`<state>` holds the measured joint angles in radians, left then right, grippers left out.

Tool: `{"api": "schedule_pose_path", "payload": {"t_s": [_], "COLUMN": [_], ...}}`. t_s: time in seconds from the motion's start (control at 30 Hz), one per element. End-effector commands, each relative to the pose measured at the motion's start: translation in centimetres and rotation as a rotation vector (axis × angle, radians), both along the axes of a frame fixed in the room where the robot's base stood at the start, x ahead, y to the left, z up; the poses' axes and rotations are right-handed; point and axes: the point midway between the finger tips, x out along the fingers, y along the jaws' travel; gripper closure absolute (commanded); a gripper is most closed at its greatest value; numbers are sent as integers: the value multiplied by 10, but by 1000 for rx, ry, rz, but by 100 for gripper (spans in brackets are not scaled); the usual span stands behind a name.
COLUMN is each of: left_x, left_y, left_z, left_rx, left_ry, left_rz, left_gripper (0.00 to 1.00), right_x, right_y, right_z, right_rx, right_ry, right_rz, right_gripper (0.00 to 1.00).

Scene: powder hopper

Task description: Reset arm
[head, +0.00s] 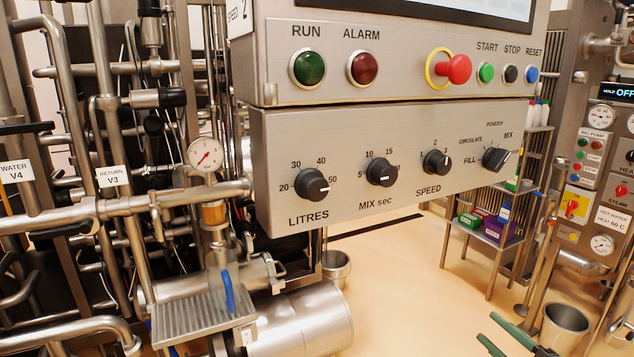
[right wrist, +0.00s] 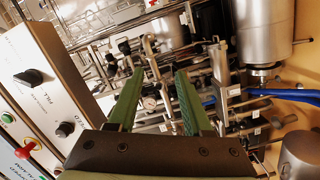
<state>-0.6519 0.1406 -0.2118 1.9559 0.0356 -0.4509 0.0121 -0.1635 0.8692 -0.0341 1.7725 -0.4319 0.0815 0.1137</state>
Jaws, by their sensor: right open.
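My right gripper (head: 487,327) shows at the bottom right of the head view. Its two green fingers are apart with nothing between them. In the right wrist view the open fingers (right wrist: 158,75) point toward pipework, with the panel at left. My right gripper is below the control panel (head: 350,150) in the head view and touches nothing visible. The panel carries a blue RESET button (head: 532,74), a black STOP button (head: 511,73), a green START button (head: 486,72) and a red emergency stop (head: 459,69) with a yellow ring. My left gripper is out of view.
Steel pipes and valves (head: 105,100) fill the left. Four-legged shelving (head: 497,240) with boxes stands behind at right, near a bucket (head: 566,325) and another machine panel (head: 605,150). A steel cylinder (head: 305,325) lies low. Floor (head: 410,290) below the panel is clear.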

Motion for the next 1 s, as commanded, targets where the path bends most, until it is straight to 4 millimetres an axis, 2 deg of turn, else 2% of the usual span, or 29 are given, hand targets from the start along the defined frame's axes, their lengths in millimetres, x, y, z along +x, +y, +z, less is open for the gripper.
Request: {"api": "schedule_pose_path", "payload": {"t_s": [0.03,0.1,0.17,0.2,0.3,0.4,0.5,0.63,0.73,1.0], "left_x": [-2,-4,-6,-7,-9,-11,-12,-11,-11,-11], "left_y": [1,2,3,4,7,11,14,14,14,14], "left_z": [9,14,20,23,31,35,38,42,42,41], "left_rx": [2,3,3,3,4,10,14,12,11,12], "left_ry": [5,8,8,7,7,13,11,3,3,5], "left_rz": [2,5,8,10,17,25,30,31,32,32], "left_gripper": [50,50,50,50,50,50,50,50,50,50], "right_x": [-17,-41,-66,-84,-132,-176,-209,-233,-239,-238], "right_y": [15,35,54,68,106,143,173,196,202,201], "right_z": [-30,-70,-102,-122,-163,-189,-203,-211,-213,-213], "right_rx": [116,256,373,449,628,775,881,956,975,974], "right_ry": [81,190,289,357,527,675,786,869,887,887], "right_rz": [-40,-101,-156,-195,-288,-368,-427,-467,-476,-476], "right_gripper": [50,50,50,50,50,50,50,50,50,50]}}
